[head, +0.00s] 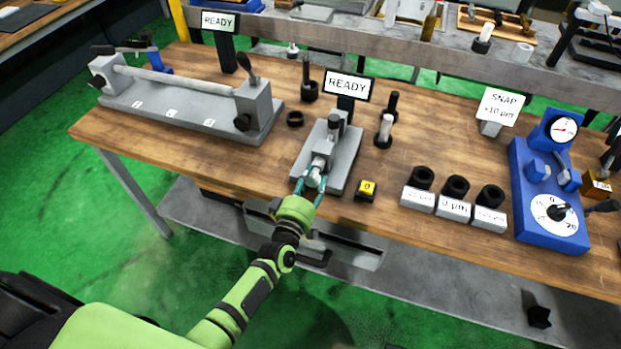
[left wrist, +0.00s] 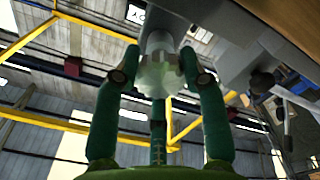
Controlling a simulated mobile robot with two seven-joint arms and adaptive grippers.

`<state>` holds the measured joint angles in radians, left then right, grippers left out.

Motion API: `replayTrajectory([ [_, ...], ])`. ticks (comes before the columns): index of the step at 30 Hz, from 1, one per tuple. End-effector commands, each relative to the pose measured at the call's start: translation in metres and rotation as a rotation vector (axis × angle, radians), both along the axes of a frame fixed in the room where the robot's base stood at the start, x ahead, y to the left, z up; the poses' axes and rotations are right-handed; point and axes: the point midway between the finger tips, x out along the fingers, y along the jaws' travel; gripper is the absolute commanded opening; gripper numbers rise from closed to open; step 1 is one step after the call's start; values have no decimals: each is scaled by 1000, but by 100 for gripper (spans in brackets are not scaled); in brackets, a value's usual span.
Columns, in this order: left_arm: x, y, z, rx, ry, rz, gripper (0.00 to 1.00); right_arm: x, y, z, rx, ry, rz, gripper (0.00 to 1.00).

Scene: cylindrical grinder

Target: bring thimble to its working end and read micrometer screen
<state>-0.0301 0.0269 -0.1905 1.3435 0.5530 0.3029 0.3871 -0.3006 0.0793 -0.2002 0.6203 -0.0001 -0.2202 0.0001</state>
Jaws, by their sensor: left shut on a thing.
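The bench micrometer (head: 341,158) is a grey block near the middle of the wooden table's front. Its thimble (head: 315,174) is a pale grey knob at the near end. The micrometer screen (head: 347,86) stands behind it and reads "READY". My left gripper (head: 311,183) is at the thimble, its fingers closed around it. In the left wrist view, the fingers (left wrist: 158,78) sit on both sides of the ribbed thimble (left wrist: 159,70). The exact contact of the fingertips is partly hidden. My right gripper is not in view.
A yellow-topped button box (head: 366,190) stands just right of the micrometer. Several grey labelled blocks with black rings (head: 454,202) and a blue dial gauge (head: 549,190) are further right. A long grey fixture (head: 190,105) with a second READY screen (head: 220,21) is at left.

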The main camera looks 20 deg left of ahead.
Motion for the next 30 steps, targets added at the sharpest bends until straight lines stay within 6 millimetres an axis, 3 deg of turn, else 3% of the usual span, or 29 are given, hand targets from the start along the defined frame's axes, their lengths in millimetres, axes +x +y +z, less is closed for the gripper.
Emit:
replayTrajectory([
  [10,1,-2,1,160,-7,-2,9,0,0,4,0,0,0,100],
  [28,0,-2,0,197,-6,-3,9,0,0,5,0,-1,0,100],
  [29,0,-2,-1,197,-6,-3,54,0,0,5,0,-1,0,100],
  [30,0,-2,-1,197,-6,-3,66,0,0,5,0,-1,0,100],
])
